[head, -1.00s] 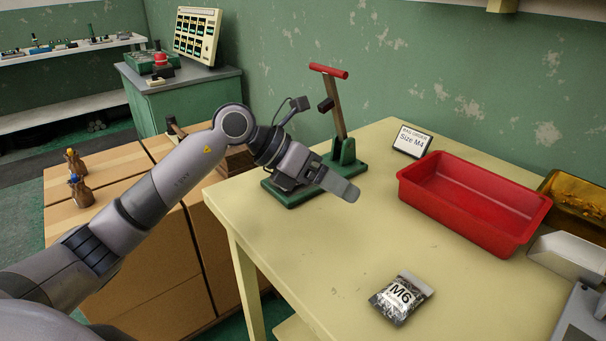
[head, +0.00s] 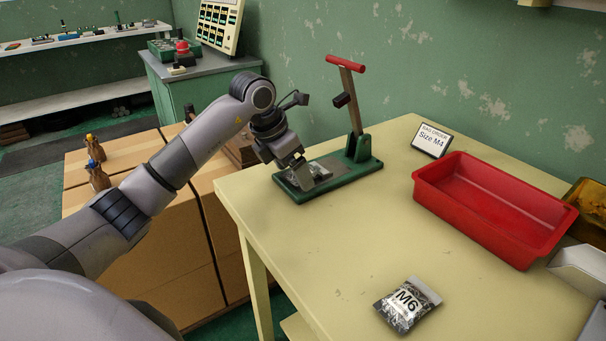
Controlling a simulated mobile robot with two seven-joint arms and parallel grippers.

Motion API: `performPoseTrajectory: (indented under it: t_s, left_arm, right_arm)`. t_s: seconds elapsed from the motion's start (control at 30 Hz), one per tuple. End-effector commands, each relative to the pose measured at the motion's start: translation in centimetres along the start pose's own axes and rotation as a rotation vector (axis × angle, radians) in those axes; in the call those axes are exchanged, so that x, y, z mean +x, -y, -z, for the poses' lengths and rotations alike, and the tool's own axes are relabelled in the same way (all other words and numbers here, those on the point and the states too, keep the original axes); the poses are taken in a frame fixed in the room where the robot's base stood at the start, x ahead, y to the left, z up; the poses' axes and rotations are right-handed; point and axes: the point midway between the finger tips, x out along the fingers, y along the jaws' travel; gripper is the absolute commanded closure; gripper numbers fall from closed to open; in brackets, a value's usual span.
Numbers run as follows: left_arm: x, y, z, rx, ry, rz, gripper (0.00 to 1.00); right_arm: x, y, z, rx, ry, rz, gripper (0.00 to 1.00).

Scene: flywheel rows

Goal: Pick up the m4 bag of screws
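My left gripper (head: 300,178) points down at the green base of the lever press (head: 335,178), at the back left of the table. A small silvery, clear item (head: 320,171) lies on that base by the fingertips. It looks like a bag, but it is partly hidden and no label shows. I cannot tell whether the fingers are open or shut on it. A clear bag of screws marked M6 (head: 408,305) lies flat near the table's front. No bag with a readable M4 label shows. My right gripper is out of view.
A sign reading "Bag order Size M4" (head: 432,140) stands behind an empty red tray (head: 490,208). The press has a red-handled upright lever (head: 350,95) close to my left gripper. An amber bin (head: 590,205) and a pale metal tray (head: 582,268) are at right. The table's middle is clear.

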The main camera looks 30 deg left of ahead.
Motion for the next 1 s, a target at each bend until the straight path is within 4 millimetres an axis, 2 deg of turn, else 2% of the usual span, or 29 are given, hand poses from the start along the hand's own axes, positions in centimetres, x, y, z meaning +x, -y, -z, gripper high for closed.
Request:
performPoseTrajectory:
  t_s: [0.27,0.47,0.53,0.57,0.8,1.0]
  left_arm:
    - [0.4,0.0,0.0,0.000,0.001,0.000,0.13]
    - [0.4,0.0,0.0,0.000,0.001,0.000,0.75]
    - [0.4,0.0,0.0,0.000,0.002,0.000,0.77]
    - [0.4,0.0,0.0,0.000,0.002,0.000,0.82]
    - [-0.1,0.0,-0.3,0.000,0.004,-0.001,0.82]
    - [-3.0,-0.1,-1.5,0.000,0.007,-0.003,0.82]
  right_arm:
    - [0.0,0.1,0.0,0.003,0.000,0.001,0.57]
    - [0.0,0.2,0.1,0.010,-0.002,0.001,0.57]
    - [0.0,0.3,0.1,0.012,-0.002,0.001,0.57]
    - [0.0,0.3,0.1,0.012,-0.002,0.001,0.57]
    - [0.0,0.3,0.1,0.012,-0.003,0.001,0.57]
    - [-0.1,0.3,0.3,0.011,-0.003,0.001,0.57]
